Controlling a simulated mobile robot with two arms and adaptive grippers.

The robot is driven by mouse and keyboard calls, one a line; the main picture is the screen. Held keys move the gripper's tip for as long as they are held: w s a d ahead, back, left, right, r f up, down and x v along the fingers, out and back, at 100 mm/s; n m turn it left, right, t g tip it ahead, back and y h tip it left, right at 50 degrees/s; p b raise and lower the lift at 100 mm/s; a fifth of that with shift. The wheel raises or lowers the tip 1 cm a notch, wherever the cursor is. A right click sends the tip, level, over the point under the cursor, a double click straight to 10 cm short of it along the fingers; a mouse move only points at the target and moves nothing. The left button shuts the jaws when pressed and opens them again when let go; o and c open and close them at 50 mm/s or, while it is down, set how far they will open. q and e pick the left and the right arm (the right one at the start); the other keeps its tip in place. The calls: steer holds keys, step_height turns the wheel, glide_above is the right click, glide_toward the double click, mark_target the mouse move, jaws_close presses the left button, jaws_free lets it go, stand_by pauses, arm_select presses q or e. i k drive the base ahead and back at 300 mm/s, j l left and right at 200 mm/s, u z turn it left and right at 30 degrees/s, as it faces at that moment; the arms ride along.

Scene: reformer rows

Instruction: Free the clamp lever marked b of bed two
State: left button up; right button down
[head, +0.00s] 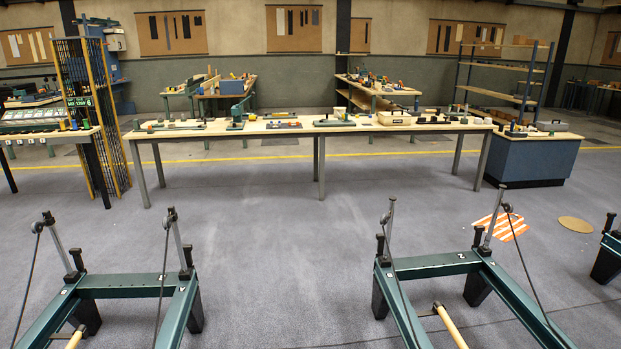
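A green bed frame (430,265) stands at the lower right, with a small mark like a 2 on its end rail; I cannot read it for sure. At its left corner are a grey post (390,220) and a black-topped lever (380,243) with a small unclear mark below. At its right corner are another grey post (494,217) and another black-topped lever (478,235). I cannot tell which lever is b, or whether either is clamped. A second green bed frame (125,286) stands at the lower left. Neither gripper shows.
A long workbench (228,134) with tools and boxes crosses the middle distance. A blue cabinet (535,160) stands at its right end. An orange-striped mat (500,226) and a tan disc (576,225) lie on the floor. Grey floor (290,250) between the beds is clear.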

mark_target(380, 238)
steer(key=i+j+z, duration=0.1)
steer(key=i, duration=1.9)
